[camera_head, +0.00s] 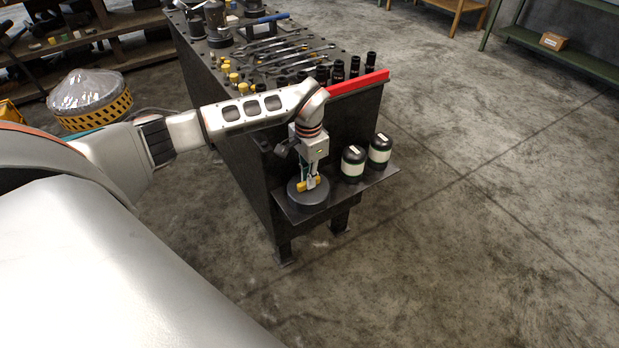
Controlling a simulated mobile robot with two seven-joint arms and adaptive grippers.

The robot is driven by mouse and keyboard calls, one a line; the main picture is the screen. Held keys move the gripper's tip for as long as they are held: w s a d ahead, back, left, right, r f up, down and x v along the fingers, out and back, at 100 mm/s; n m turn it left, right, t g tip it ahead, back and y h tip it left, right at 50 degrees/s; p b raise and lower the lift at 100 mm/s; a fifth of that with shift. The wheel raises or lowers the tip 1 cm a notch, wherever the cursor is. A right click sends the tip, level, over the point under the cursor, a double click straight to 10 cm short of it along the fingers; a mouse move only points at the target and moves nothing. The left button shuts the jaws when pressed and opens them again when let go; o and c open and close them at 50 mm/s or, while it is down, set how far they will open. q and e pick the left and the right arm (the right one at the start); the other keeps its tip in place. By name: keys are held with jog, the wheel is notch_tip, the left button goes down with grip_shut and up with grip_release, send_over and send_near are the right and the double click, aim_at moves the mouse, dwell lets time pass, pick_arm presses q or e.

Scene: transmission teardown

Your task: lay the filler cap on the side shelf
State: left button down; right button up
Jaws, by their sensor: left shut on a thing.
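The side shelf (347,200) is a dark plate at the near end of the workbench. My left gripper (309,180) points down over its left part and is shut on a small yellow piece (303,186), which looks like the filler cap. A round dark grey disc-shaped thing (309,200) sits on the shelf directly below the gripper. Whether the yellow piece touches it, I cannot tell. The fingers partly hide the yellow piece. My right gripper is not in view.
Two dark bottles with a pale band, one nearer (353,165) and one farther (379,152), stand on the shelf's right part. A red bar (358,82) lies along the bench's near edge. Wrenches (285,50), black sockets and yellow fittings cover the bench top.

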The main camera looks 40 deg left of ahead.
pick_arm(q)
jog(key=shift+w+a, duration=0.1)
jog(key=shift+a, duration=0.05)
jog(key=shift+f, duration=0.1)
jog(key=c, duration=2.1)
grip_release()
